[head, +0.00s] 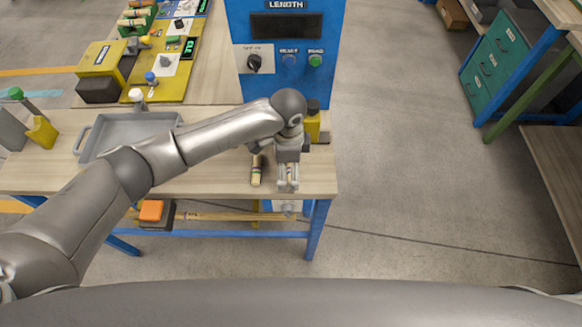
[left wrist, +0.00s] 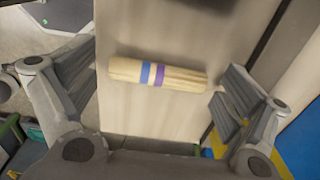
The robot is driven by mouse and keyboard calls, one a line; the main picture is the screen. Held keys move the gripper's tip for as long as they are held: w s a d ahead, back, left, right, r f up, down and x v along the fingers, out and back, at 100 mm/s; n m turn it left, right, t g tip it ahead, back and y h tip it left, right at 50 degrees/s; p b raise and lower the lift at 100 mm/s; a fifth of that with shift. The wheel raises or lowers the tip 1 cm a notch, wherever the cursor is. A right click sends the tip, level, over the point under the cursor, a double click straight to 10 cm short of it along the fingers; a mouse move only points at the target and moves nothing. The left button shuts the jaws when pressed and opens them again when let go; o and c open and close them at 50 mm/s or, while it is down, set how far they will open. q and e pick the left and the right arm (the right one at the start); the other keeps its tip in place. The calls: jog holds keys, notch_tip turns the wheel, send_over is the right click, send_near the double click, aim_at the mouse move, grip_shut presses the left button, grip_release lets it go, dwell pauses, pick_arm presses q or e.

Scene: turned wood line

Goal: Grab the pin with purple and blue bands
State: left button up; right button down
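My left gripper (head: 288,184) is over the right front part of the wooden table, pointing down. In the left wrist view its two fingers are spread, with the pin with purple and blue bands (left wrist: 125,69) in the gap between them. This pin is pale wood and lies on its side, its length running from one finger toward the other. The blue band is near its middle and the purple band to the right of it. The fingers do not appear closed on it. My right gripper is not in view.
Another wooden pin (head: 256,172) lies on the table left of my left gripper. A grey tray (head: 92,140) stands farther left. The blue length gauge cabinet (head: 240,20) rises at the back. A yellow block (head: 312,127) stands behind the gripper. The table's right edge is close.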

pick_arm(q)
jog(key=c, duration=0.5)
jog(key=shift+r, duration=0.15)
